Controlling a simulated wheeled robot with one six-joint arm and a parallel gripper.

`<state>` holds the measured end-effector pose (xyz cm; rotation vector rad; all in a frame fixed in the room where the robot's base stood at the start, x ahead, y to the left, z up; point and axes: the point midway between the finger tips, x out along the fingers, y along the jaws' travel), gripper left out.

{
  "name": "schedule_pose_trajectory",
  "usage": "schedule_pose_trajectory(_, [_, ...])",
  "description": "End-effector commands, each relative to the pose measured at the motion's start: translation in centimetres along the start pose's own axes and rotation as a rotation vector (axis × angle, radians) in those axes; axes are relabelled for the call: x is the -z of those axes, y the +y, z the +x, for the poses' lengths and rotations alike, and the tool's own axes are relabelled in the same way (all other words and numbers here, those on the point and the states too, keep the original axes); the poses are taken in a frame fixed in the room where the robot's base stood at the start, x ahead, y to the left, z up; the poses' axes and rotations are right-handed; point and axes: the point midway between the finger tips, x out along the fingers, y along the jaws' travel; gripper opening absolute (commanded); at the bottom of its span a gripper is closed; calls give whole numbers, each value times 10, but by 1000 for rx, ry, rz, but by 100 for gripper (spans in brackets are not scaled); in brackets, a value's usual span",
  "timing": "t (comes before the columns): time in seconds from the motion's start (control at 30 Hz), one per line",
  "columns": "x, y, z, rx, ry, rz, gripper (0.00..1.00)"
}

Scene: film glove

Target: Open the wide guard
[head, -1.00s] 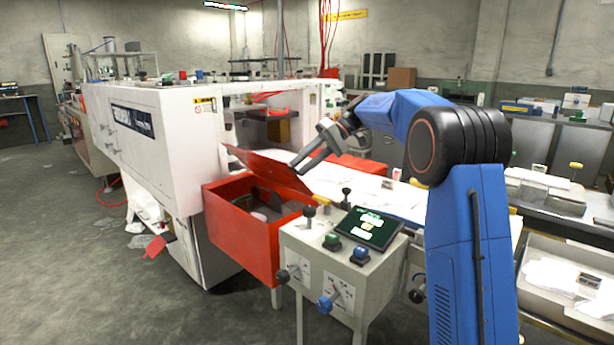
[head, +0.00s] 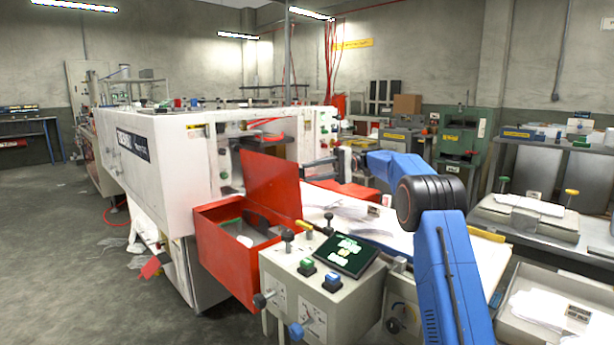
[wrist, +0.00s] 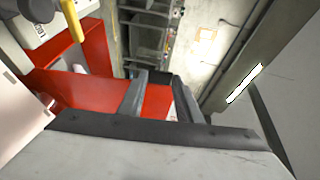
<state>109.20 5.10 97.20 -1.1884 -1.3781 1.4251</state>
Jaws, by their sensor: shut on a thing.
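The wide guard (head: 270,183) is a flat red panel on the red open-topped box at the end of the white machine. It stands tilted up, close to upright, and the box below it is open. My gripper (head: 306,164) is at the guard's upper right edge, reaching in from the right. In the wrist view, the dark fingers of my gripper (wrist: 160,82) stand a little apart with red between them, shut on the guard. The exact contact is partly hidden by the fingers. Some pale stuff lies inside the box.
A control stand (head: 322,265) with a screen and knobs stands in front of the red box (head: 222,255). A white table (head: 405,232) with papers lies under my arm. The white machine (head: 160,150) fills the left; open floor (head: 60,240) lies beyond it.

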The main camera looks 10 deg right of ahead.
Motion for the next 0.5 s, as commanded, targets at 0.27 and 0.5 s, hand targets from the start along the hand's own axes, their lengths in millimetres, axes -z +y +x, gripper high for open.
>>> schedule_pose_trajectory(0.27, [5, 3, -13, 59, 3, 26, 0])
schedule_pose_trajectory(0.5, [6, 4, -15, 68, 3, 28, 0])
